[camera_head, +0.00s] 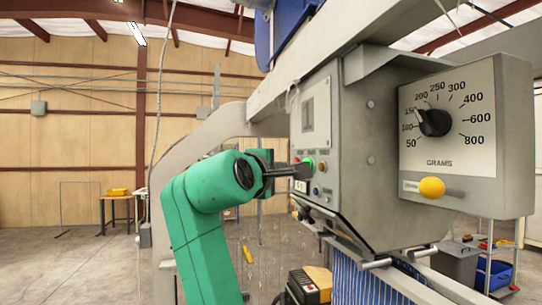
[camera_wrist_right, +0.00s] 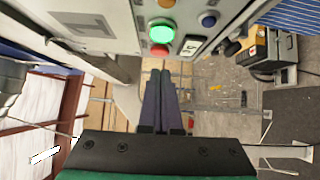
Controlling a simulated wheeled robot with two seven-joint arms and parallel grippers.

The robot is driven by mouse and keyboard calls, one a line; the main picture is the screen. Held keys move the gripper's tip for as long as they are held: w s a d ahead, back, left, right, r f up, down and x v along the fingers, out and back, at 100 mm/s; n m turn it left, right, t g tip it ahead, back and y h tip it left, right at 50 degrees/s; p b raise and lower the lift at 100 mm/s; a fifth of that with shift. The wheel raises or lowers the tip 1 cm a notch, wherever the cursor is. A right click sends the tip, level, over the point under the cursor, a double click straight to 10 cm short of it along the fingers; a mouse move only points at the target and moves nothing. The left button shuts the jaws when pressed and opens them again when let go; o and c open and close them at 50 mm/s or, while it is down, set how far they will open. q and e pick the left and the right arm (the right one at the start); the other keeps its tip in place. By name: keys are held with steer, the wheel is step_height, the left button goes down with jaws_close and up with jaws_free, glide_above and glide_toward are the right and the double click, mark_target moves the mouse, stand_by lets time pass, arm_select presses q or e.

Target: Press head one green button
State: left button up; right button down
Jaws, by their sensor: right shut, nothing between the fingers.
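The grey filling head (camera_head: 330,130) carries a plate marked 1 and a small control panel. In the wrist view, the round green button (camera_wrist_right: 161,31) glows bright, and it shows small in the head view (camera_head: 309,163). My right gripper (camera_head: 303,170) is shut and empty, its fingers pointing at the panel close to the green button. In the wrist view the dark fingertips (camera_wrist_right: 161,72) lie below the button in the picture, and I cannot tell whether they touch the panel. My left gripper is not in view.
Beside the green button are a red button (camera_wrist_right: 154,49), a blue button (camera_wrist_right: 208,20) and a small label plate (camera_wrist_right: 190,45). A grams dial (camera_head: 434,122) with a yellow knob (camera_head: 432,188) sticks out to the right. A striped blue cloth (camera_head: 362,280) hangs below.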

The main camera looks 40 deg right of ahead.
arm_select(q)
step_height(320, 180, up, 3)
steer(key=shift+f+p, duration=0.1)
steer(key=shift+p, duration=0.8)
arm_select(e)
steer(key=d, duration=0.4)
steer(key=shift+s+d+r, duration=0.1)
steer(key=shift+s+d, duration=0.2)
steer(key=shift+w, duration=0.1)
